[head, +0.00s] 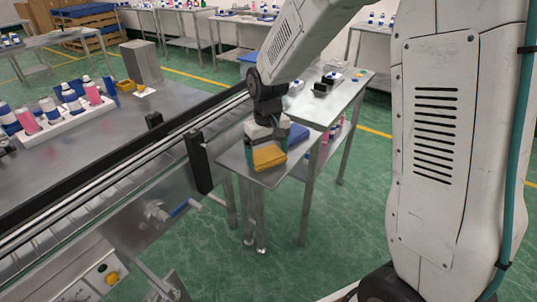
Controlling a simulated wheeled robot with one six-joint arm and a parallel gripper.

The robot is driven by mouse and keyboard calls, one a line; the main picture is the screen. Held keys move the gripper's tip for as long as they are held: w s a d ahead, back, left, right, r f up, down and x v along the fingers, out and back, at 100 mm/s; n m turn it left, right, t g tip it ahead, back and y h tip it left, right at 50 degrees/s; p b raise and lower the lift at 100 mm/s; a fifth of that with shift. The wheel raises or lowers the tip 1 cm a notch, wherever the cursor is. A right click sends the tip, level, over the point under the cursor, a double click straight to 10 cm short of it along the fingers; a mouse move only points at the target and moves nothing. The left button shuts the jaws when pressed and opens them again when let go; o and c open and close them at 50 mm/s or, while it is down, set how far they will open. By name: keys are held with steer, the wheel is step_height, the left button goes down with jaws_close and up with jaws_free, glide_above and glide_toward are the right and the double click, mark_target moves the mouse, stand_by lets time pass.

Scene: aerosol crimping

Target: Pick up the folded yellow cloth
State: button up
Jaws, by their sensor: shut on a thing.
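The folded yellow cloth (269,157) is at the small steel side table (243,164), near its front edge. My gripper (265,140) points down right at the cloth and is shut on it. The fingertips are small and partly hidden by the gripper body and the cloth. I cannot tell whether the cloth touches the tabletop or is slightly above it.
A blue item (298,134) lies just right of the cloth. A conveyor (120,165) runs along the left of the side table, with a dark post (198,162) close by. A white rack (66,122) of bottles stands at left. Another table (325,100) is behind.

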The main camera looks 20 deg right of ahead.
mark_target(268, 156)
steer(key=shift+r, duration=0.5)
step_height(268, 156, up, 2)
steer(key=shift+r, duration=0.2)
steer(key=s+r, duration=0.1)
steer(key=s, duration=1.5)
steer(key=shift+d, duration=0.2)
steer(key=shift+o, duration=0.4)
